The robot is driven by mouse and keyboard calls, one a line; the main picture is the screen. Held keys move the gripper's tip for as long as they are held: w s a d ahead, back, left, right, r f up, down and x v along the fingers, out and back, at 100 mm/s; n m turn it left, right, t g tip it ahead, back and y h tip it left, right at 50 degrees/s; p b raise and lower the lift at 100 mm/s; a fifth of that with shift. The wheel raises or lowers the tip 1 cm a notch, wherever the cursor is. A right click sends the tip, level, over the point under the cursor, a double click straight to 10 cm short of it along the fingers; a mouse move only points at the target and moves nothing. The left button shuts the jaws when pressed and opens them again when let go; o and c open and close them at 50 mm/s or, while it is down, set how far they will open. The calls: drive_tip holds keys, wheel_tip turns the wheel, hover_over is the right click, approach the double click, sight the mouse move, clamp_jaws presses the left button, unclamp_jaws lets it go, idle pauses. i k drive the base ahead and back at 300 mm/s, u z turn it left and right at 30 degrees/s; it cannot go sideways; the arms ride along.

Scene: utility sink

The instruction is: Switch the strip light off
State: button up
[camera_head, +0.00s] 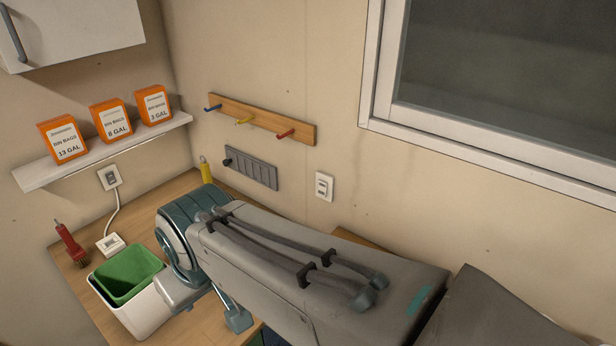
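A white wall switch (324,186) is on the back wall, right of the grey rack and below the window's left edge. A second white wall plate (109,177) is on the left wall under the shelf. A white cord runs from it to a small white box (111,243) on the counter. I cannot tell which of these belongs to the strip light, and no strip light shows. My arm reaches from the lower right over the counter. Part of what seems to be my gripper (236,318) shows below the arm, right of the bin; its fingers are mostly hidden.
A white bin with a green liner bin (130,275) stands close left of my arm. A red brush (70,243) and a yellow object (206,170) are on the wooden counter (160,212). Orange boxes (110,120) stand on a shelf (100,153). A peg rail (262,119) is on the wall.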

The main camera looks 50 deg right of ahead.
sight(322, 186)
drive_tip(key=z, duration=0.7)
drive_tip(key=k, duration=1)
drive_tip(key=z, duration=0.55)
drive_tip(key=i, duration=0.45)
drive_tip(key=z, duration=0.05)
